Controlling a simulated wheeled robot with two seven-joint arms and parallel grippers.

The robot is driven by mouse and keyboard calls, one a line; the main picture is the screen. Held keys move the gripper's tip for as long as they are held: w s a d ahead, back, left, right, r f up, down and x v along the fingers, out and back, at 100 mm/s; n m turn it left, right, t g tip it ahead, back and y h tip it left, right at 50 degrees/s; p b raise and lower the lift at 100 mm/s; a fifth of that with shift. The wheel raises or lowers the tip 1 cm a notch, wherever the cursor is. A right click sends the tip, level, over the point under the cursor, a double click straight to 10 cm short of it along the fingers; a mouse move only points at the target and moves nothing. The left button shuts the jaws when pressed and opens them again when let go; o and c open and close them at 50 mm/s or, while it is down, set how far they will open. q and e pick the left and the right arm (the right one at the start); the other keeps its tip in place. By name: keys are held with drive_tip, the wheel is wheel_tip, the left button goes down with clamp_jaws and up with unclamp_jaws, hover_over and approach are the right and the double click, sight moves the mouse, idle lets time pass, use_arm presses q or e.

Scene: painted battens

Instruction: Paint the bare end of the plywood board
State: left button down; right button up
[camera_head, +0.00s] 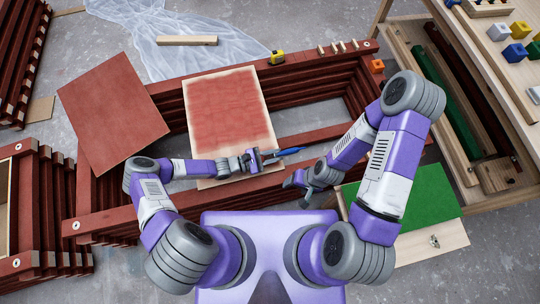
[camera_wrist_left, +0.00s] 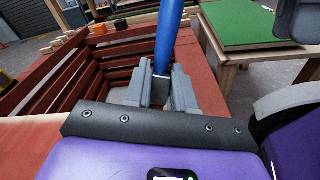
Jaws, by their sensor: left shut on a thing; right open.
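The plywood board (camera_head: 232,105) lies across the dark red battens in the head view. Its middle is reddish paint, with pale bare wood along the edges and at the near end (camera_head: 212,183). My left gripper (camera_head: 262,158) is over the board's near right part, shut on a blue-handled tool (camera_head: 286,152) that points right. In the left wrist view the blue handle (camera_wrist_left: 169,38) stands between the fingers (camera_wrist_left: 161,88); its working end is hidden, so I cannot tell if it is a brush. My right gripper (camera_head: 299,181) is open and empty, right of the board.
A fully red board (camera_head: 114,112) lies to the left on the battens (camera_head: 330,134). A yellow tape measure (camera_head: 277,58) and small wood blocks sit on the far batten. A green panel (camera_head: 415,198) is at right, near a workbench (camera_head: 483,40) with coloured blocks.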

use_arm(q)
drive_tip(key=shift+x, duration=1.1)
wheel_tip(320, 180, up, 6)
drive_tip(key=p, duration=0.5)
drive_tip(key=shift+p, duration=0.3)
wheel_tip(320, 180, up, 3)
drive_tip(key=p, duration=0.2)
drive_tip(key=shift+r+p, duration=0.15)
drive_tip(key=shift+p, duration=0.25)
drive_tip(key=shift+a, duration=0.1)
idle(0.6)
